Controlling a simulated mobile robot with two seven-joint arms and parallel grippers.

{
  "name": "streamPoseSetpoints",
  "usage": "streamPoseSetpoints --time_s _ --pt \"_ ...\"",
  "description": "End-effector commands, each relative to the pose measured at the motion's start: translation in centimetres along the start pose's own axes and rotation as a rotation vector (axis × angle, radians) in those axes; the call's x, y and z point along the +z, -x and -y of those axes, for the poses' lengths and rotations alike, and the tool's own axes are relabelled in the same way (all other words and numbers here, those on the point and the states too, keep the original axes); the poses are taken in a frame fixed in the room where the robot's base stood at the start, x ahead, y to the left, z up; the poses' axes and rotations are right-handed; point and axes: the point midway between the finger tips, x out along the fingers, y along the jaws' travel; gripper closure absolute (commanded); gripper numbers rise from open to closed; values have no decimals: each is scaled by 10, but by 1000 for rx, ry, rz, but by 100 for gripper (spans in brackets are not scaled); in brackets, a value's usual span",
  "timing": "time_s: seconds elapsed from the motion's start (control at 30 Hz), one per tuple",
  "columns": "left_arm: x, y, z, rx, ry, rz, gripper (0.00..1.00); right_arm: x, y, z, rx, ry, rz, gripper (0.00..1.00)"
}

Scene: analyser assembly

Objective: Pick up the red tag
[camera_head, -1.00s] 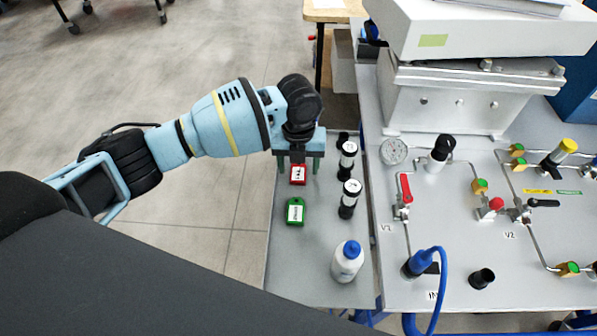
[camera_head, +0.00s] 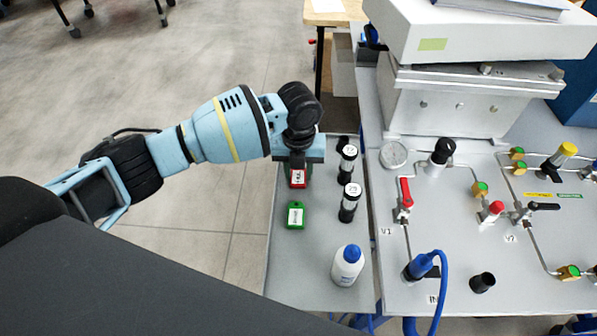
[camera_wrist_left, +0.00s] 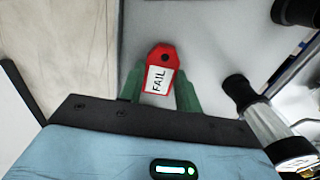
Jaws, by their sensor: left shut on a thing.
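The red tag (camera_wrist_left: 161,68) carries a white label reading FAIL and lies between the two green fingers of my left gripper (camera_wrist_left: 160,92) in the left wrist view. The fingers are shut on its sides. In the head view the red tag (camera_head: 298,178) shows just below my left gripper (camera_head: 297,168), partly covered by it, over the grey side table (camera_head: 310,258). I cannot tell whether the tag still touches the surface. My right gripper is not in view.
A green tag (camera_head: 296,216) lies nearer on the side table. Two black-and-white cylinders (camera_head: 348,203) stand just right of the gripper, and a white bottle with a blue cap (camera_head: 347,266) stands nearer. The panel with valves and pipes (camera_head: 450,245) is at the right.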

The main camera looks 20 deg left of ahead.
Motion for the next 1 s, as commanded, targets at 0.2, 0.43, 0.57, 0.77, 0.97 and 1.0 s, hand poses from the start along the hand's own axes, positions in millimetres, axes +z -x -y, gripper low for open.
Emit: streamPoseSetpoints --time_s 0.2,0.43,0.57,0.77,0.97,1.0 --pt "1 32 0 -3 0 5 88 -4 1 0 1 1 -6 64" --pt "1 74 0 -3 0 5 88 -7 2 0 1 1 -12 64" --pt "1 90 0 -1 0 2 88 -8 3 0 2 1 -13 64" --pt "0 99 0 -1 0 1 88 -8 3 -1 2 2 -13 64" --pt "-4 95 -1 -2 50 -4 88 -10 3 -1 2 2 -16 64" --pt "-7 93 -2 -2 85 -6 88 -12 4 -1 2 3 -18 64"
